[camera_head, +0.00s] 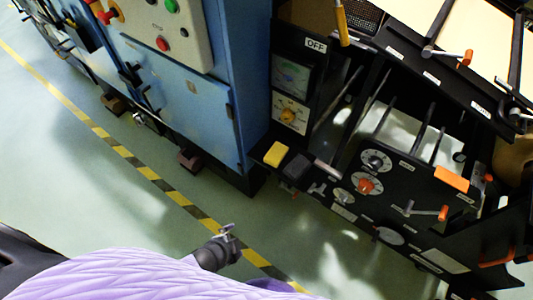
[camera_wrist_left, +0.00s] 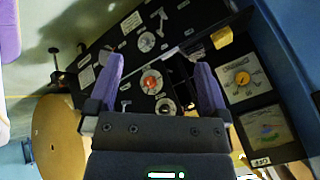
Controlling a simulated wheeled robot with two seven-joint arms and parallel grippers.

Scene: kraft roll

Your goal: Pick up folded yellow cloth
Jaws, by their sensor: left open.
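The folded yellow cloth (camera_head: 275,154) shows as a small yellow block at the left end of the black machine, beside a dark block of similar size. It also shows in the left wrist view (camera_wrist_left: 222,37), small and above the right finger. My left gripper (camera_wrist_left: 159,68) has two purple fingers spread apart with nothing between them. The fingers face the machine's dial panel, and the cloth lies outside the gap, apart from them. In the head view I cannot make out the left gripper's fingers. My right gripper is not in view.
The black machine (camera_head: 399,218) carries dials, an orange knob (camera_head: 366,186) and protruding handles. A dark block (camera_head: 296,166) sits beside the cloth. A blue cabinet (camera_head: 180,95) stands left. A brown roll (camera_wrist_left: 57,140) shows in the wrist view. Green floor with a yellow-black stripe (camera_head: 149,173) is open.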

